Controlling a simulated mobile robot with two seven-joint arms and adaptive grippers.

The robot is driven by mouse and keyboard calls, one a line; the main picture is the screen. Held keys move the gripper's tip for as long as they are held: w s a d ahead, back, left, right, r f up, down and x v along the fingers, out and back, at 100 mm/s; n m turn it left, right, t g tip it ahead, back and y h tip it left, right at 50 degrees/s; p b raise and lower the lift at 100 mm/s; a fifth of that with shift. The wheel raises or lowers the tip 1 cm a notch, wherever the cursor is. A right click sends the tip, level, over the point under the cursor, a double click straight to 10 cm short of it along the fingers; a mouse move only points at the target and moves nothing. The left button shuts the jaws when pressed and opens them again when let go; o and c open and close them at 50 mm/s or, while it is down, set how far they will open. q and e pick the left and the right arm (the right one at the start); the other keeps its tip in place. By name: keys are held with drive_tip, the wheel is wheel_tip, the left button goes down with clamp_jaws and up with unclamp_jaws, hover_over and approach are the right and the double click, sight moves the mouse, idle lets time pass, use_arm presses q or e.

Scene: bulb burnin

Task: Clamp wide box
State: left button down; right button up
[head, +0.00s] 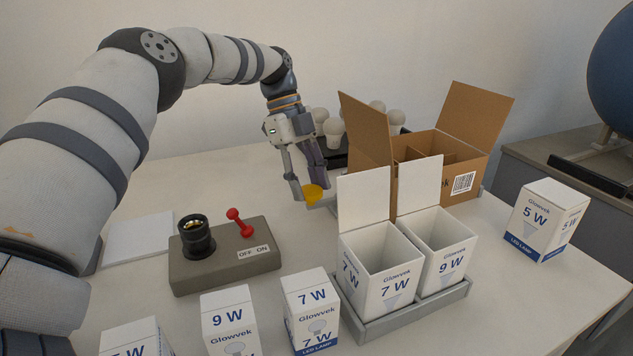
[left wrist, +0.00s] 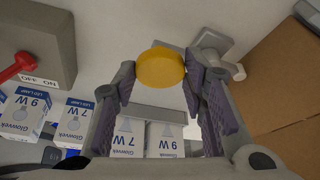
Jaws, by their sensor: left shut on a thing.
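The wide box is the brown cardboard carton (head: 467,153) with raised flaps, a divider inside and a barcode label; its side also fills the right of the left wrist view (left wrist: 270,85). My left gripper (head: 308,190) points down left of the carton, shut on a yellow round knob (head: 314,194). In the left wrist view the knob (left wrist: 160,68) sits between the fingertips, with a grey metal part (left wrist: 213,41) close behind it. I cannot tell how the knob joins that part. The carton's lower left is hidden by white box flaps. My right gripper is not in view.
Two open white boxes, 7 W (head: 377,263) and 9 W (head: 440,247), stand in a grey tray (head: 412,316) in front of the carton. A switch box (head: 225,262) with a socket and red lever stands left. Bulbs (head: 333,131) stand behind. Closed lamp boxes (head: 312,312) line the front.

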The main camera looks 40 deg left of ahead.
use_arm(q)
drive_tip(key=shift+f, duration=0.25)
drive_tip(key=c, duration=1)
unclamp_jaws()
drive_tip(key=shift+r, duration=0.1)
drive_tip(key=shift+r, duration=0.1)
drive_tip(key=v, duration=0.7)
drive_tip(key=shift+r, duration=0.2)
drive_tip(key=shift+f, duration=0.1)
